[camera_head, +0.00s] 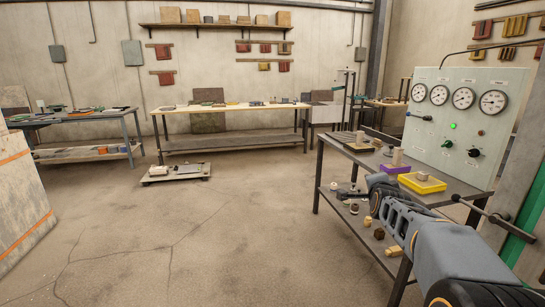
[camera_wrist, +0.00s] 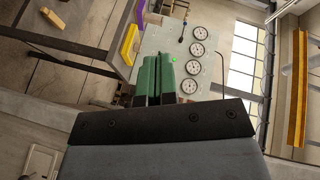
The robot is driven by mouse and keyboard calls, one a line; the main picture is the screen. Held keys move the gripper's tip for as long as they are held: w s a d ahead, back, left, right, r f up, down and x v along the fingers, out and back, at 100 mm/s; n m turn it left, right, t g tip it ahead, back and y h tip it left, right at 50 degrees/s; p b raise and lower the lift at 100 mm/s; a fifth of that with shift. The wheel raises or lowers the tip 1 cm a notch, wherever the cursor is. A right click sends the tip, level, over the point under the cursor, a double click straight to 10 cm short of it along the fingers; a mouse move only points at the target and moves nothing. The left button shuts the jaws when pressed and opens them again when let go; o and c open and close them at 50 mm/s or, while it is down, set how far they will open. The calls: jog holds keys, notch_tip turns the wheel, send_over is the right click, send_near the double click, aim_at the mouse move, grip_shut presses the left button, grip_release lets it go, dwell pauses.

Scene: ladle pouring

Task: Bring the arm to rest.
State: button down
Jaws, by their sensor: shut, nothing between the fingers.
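My arm (camera_head: 440,250) reaches in from the lower right in the head view, bent beside the right-hand workbench (camera_head: 350,158). In the wrist view my gripper (camera_wrist: 157,60) shows two green fingers side by side, shut and with nothing held between them. The fingers point toward the grey-green gauge panel (camera_wrist: 187,45), which stands beyond them and appears turned on its side. I cannot make out the fingers in the head view.
The right-hand bench carries a yellow tray (camera_head: 422,183), a purple tray (camera_head: 395,169) and small blocks. The gauge panel (camera_head: 465,122) stands behind it. A low pallet (camera_head: 176,176) sits near the back bench (camera_head: 232,147).

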jog(key=s+a+r+n+g+y+p, duration=0.25)
jog(key=s+a+n+p, duration=0.2)
jog(key=s, duration=0.25)
jog(key=s+a+r+n+g+y+p, duration=0.1)
jog(key=s+a+n+g+p, duration=0.3)
jog(key=s, duration=0.3)
jog(key=s+a+n+g+p, duration=0.2)
jog(key=s+n+p, duration=0.1)
jog(key=s, duration=0.5)
jog(key=s+a+f+n+g+p, duration=0.1)
jog(key=s+a+n+g+p, duration=0.2)
jog(key=s, duration=0.5)
jog(key=shift+s+a+f+n+p, duration=0.3)
jog(key=shift+n+p, duration=0.4)
jog(key=shift+n, duration=0.55)
jog(key=shift+d+r+y, duration=0.15)
jog(key=shift+r+y, duration=0.05)
jog(key=shift+y, duration=0.05)
